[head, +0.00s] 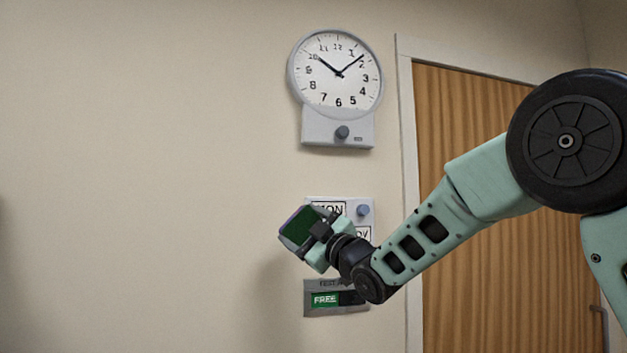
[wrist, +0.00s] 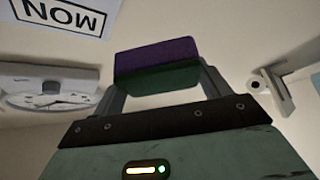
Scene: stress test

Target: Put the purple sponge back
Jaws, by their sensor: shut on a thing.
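The purple sponge (head: 297,229) is a block with a dark green face and a purple edge. It is held up in front of the wall, left of the white "MON" panel (head: 328,208). In the wrist view the sponge (wrist: 157,55) shows a purple upper part and a green lower part. My gripper (head: 306,236) is shut on it, and in the wrist view a grey finger of my gripper (wrist: 160,78) stands at each side of the sponge. My gripper hides part of the panel. I cannot tell the gap between sponge and wall.
A round clock (head: 337,72) on a grey base with a dark knob (head: 342,132) hangs above. A blue knob (head: 363,210) sits on the panel. A green "FREE" sign (head: 325,300) is below. A wooden door (head: 470,90) is at right. The wall at left is bare.

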